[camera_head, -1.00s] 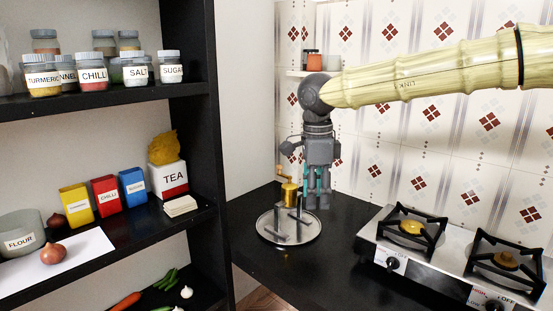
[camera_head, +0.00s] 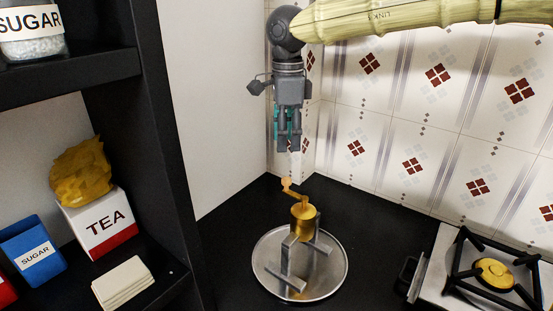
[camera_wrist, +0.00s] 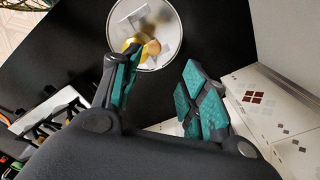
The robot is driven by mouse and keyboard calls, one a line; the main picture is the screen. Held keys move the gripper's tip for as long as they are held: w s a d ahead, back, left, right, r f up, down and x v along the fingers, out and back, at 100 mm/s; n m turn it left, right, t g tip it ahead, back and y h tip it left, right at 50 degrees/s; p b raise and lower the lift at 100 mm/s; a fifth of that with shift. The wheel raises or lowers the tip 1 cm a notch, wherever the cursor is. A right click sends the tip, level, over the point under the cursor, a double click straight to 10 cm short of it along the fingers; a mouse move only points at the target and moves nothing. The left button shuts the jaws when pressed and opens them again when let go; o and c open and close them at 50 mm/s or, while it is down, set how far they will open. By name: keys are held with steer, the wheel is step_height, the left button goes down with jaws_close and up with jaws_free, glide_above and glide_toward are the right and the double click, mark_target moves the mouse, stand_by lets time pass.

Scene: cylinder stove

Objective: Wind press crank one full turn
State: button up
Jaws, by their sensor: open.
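The press (camera_head: 302,222) is a brass cylinder on metal legs, standing on a round steel tray (camera_head: 337,284) on the black counter. Its crank (camera_head: 292,190) is a brass arm on top with an orange-tan knob at the upper left end. My gripper (camera_head: 288,148) hangs fingers down above and slightly behind the crank, apart from it, open and empty. In the wrist view the teal-padded fingers (camera_wrist: 160,85) are spread, and the crank knob (camera_wrist: 153,47) shows beyond them, near the left finger. The left finger partly hides the press there.
A gas stove (camera_head: 437,290) stands to the right of the tray. A black shelf (camera_head: 160,130) with a tea box (camera_head: 105,222), a blue sugar box (camera_head: 35,252) and a sugar jar (camera_head: 32,35) stands at left. The tiled wall (camera_head: 400,130) is close behind.

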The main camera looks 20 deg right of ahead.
mark_target(286, 178)
steer(key=f, duration=0.8)
steer(key=shift+s+f, duration=0.2)
steer(key=shift+f, duration=0.05)
steer(key=shift+s+f, duration=0.15)
steer(key=shift+f, duration=0.2)
steer(key=shift+s+f, duration=0.2)
steer(key=shift+s, duration=0.3)
steer(key=shift+w+f, duration=0.35)
steer(key=shift+f, duration=0.05)
steer(key=shift+s+r, duration=0.15)
steer(key=shift+c, duration=0.2)
steer(key=c, duration=0.3)
jaws_close()
